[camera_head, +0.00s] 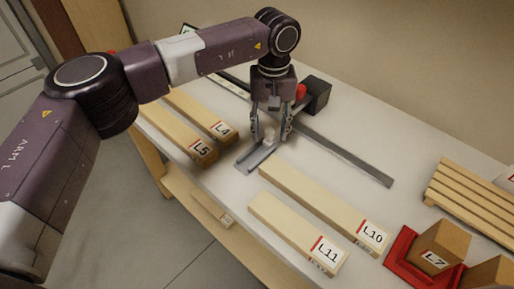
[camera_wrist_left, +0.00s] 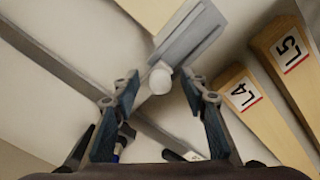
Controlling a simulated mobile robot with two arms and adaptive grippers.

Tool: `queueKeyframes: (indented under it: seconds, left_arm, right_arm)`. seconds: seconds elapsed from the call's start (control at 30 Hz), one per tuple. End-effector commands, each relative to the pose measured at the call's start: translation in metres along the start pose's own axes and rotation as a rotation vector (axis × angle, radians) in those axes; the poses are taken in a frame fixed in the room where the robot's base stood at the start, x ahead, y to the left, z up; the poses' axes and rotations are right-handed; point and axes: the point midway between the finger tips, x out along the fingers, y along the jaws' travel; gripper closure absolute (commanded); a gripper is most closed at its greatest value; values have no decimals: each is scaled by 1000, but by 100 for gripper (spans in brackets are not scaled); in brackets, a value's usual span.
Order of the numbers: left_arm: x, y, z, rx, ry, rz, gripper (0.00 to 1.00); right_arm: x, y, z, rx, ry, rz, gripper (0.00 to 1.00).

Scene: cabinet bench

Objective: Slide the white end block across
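The small white end block (camera_head: 269,136) stands at the far end of a short grey metal channel piece (camera_head: 250,160) on the bench. In the left wrist view the white block (camera_wrist_left: 160,79) looks rounded and sits at the near end of the grey channel (camera_wrist_left: 188,38). My left gripper (camera_head: 270,137) points down over it with one finger on each side. In the wrist view my left gripper's fingers (camera_wrist_left: 160,88) stand apart, with a visible gap on both sides of the block. Contact with the bench cannot be told. My right gripper is not in view.
A long flat grey rail (camera_head: 345,158) runs across the bench behind the block. Wooden bars L4 (camera_head: 200,112) and L5 (camera_head: 175,132) lie left, L10 (camera_head: 315,198) and L11 (camera_head: 290,225) in front. A black box (camera_head: 318,96) stands behind; a red tray (camera_head: 400,262) is front right.

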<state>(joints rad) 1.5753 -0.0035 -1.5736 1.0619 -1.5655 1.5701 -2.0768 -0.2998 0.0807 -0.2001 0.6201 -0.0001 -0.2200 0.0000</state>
Motion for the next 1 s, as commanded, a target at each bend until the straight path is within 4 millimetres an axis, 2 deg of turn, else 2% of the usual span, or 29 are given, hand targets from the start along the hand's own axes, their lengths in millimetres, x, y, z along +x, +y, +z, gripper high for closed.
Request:
queueKeyframes:
  seconds: [0.37,1.0]
  left_arm:
    - [-4,0,0,-1,0,0,56]
    - [-67,0,0,-1,0,-1,56]
  right_arm:
    - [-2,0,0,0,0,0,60]
    - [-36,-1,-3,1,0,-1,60]
